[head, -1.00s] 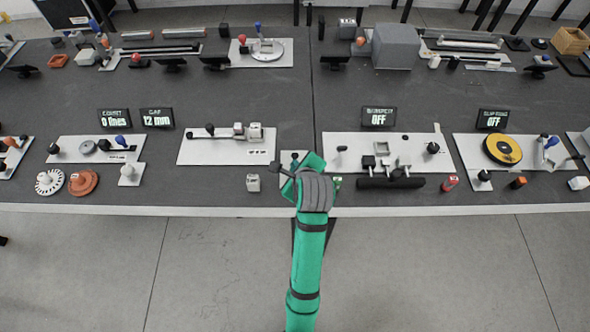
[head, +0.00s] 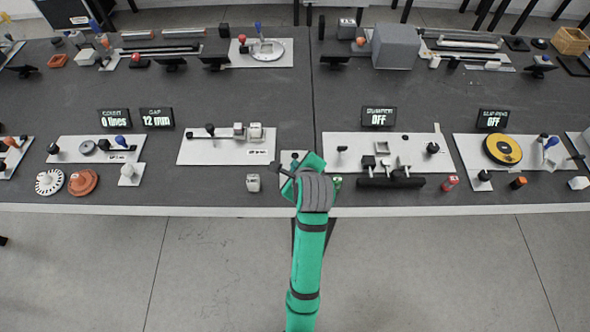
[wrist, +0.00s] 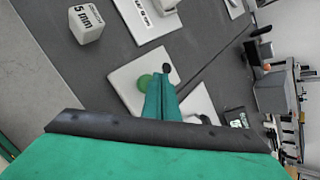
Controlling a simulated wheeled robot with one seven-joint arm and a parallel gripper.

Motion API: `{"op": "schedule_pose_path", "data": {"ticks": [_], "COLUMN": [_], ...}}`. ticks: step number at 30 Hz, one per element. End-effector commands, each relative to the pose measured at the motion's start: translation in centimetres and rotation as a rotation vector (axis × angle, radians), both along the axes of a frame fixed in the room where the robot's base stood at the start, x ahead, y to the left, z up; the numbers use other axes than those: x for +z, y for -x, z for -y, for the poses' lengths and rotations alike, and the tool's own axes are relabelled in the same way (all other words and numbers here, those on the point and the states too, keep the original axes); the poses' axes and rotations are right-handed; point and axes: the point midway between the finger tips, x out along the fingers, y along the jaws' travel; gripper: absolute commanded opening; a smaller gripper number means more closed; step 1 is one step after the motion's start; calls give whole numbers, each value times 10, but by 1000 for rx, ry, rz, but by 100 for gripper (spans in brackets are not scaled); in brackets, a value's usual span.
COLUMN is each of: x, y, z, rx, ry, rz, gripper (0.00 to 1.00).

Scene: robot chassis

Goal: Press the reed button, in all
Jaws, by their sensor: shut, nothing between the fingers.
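A round green button (wrist: 145,82) sits on a small white plate (wrist: 124,76) in the wrist view. A black knob (wrist: 166,69) stands on the same plate. No label names either as the reed button. My gripper (wrist: 162,82) is shut and empty, its fingers pointing at the plate just beside the green button in the picture. I cannot tell whether they touch the plate or the button. In the head view my gripper (head: 310,168) covers much of this plate (head: 290,156), and the green button is hidden there.
A white 5 mm cube (head: 253,182) lies left of the gripper. A slider plate (head: 190,153) stands further left. A plate with clamps (head: 335,151) and a black bar (head: 390,182) lies right. Displays (head: 378,117) stand behind. The bench middle is free.

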Motion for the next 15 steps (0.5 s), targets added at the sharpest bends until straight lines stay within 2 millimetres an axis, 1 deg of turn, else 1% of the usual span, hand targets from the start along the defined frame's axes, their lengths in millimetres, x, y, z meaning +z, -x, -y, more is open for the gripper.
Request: {"op": "schedule_pose_path", "data": {"ticks": [8,15], "x": [0,-7], "y": [0,0], "z": [0,0], "rx": [0,1], "ry": [0,0], "rz": [0,-2], "gripper": [0,0]}}
